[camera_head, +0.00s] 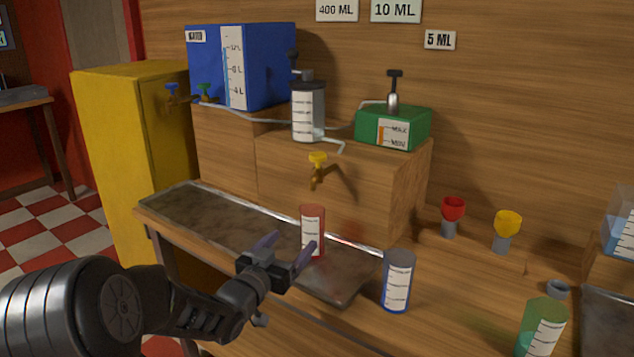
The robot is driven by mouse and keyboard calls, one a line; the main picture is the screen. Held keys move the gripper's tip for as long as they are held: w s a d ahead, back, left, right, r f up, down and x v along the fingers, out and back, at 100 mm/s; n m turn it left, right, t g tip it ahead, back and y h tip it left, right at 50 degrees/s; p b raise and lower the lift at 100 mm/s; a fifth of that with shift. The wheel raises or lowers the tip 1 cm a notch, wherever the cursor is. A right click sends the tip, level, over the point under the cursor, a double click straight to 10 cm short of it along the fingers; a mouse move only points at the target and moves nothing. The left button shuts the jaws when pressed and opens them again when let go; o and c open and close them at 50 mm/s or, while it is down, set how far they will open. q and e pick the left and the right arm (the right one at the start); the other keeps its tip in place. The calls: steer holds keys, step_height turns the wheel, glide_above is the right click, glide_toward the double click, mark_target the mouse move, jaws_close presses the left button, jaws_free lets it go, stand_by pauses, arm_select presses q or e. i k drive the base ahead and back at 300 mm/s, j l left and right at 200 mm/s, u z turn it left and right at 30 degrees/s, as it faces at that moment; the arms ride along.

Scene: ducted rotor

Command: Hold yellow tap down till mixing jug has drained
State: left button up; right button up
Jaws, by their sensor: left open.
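The yellow tap (317,168) sits on the front of the wooden block at the centre, its handle on top and its spout pointing down. The mixing jug (308,113), a clear cylinder with a scale label and dark lid, stands on the block above it; its liquid level is too small to tell. A red cup (312,228) with a scale stands on the bench below the tap. My left gripper (288,256) is open and empty, in front of the red cup and below the tap. My right gripper is not in view.
A blue tank (243,66) with small taps stands at the back left, a green box (393,128) right of the jug. A blue cup (397,281) and a green cup (541,328) stand at the right. The dark metal tray (210,222) is bare at left.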

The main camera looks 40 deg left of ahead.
mark_target(317, 157)
steer(key=u, duration=1.25)
